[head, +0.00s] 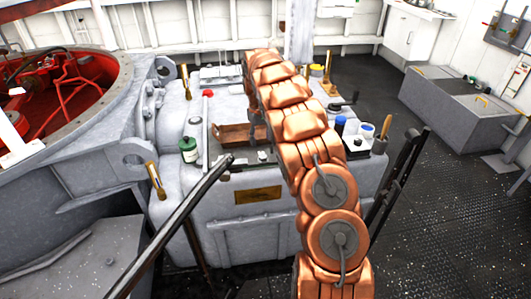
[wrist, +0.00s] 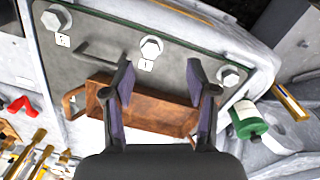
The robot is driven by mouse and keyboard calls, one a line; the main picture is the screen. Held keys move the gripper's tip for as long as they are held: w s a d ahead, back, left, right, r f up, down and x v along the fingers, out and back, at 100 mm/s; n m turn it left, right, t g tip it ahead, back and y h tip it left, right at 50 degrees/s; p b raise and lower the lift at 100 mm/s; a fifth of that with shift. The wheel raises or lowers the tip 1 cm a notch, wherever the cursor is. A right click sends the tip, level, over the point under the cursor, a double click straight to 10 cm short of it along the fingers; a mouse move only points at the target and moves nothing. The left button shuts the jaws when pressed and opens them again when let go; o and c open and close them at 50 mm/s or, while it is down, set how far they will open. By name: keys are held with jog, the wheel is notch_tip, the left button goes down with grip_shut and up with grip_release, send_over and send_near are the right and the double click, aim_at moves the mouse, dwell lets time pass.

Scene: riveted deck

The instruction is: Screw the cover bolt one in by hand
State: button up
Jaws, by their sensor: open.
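Three hex-headed bolts show on the grey cover plate (wrist: 105,40) in the wrist view: a left bolt (wrist: 56,18), a middle bolt (wrist: 150,48) and a right bolt (wrist: 228,75). Small white tags lie beside the left and middle bolts, but I cannot read their numbers, so I cannot tell which is bolt one. My gripper (wrist: 160,75) is open and empty, its two dark fingers spread over a brown tray (wrist: 160,108). The middle bolt appears beyond the fingertips, apart from them. In the head view my arm hides part of the cover area.
A green container (wrist: 248,122) stands right of the tray; it also shows in the head view (head: 188,149). A red-handled item (wrist: 17,105) and brass fittings (wrist: 25,155) lie at the left. A bent handle (wrist: 95,50) sits on the plate. The dark deck (head: 440,220) is mostly clear at right.

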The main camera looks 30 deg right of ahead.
aim_at(263, 156)
jog(key=w+d+f, duration=0.2)
jog(key=f, duration=0.1)
jog(key=shift+d, duration=0.15)
jog(key=shift+w+f+p, duration=0.1)
jog(key=shift+f+p, duration=1.1)
jog(key=shift+f, duration=2.65)
jog(key=shift+c, duration=0.3)
grip_shut()
jog(key=shift+f+b, duration=0.15)
jog(key=shift+b, duration=0.3)
